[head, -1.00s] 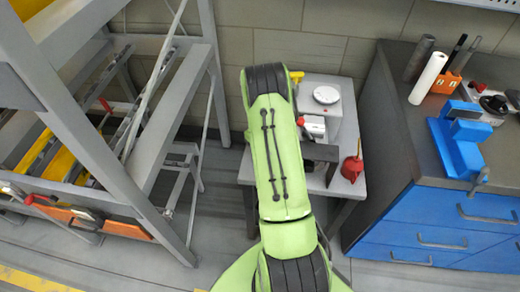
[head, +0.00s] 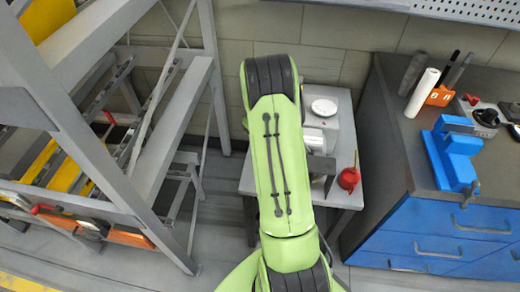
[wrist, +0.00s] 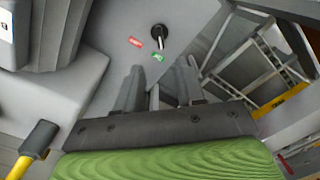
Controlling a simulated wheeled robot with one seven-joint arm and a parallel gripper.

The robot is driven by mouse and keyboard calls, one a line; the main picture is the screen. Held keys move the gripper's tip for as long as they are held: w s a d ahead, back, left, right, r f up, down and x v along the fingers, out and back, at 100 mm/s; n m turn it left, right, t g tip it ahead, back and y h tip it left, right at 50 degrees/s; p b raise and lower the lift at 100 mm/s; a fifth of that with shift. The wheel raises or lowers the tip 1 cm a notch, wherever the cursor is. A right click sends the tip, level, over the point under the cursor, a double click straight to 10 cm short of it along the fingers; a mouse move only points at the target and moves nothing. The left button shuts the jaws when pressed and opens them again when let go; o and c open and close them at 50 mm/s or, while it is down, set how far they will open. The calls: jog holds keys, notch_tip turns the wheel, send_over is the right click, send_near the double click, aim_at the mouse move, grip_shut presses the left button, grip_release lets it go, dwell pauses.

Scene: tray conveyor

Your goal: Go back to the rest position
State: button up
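My gripper (wrist: 160,92) shows in the wrist view, its dark fingers spread apart below a grey surface, with nothing seen held between them. A dark crossbar and a ridged green part fill the bottom of that view. In the head view my green arm reaches forward over a small grey table (head: 343,196) and hides the gripper's fingers.
A grey rack (head: 172,125) stands left. A workbench with blue drawers (head: 440,232) and a blue vise (head: 455,155) stands right. The wrist view shows a yellow-handled tool (wrist: 34,145).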

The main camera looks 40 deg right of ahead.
jog(key=shift+r+p, duration=0.3)
jog(key=shift+r, duration=1.65)
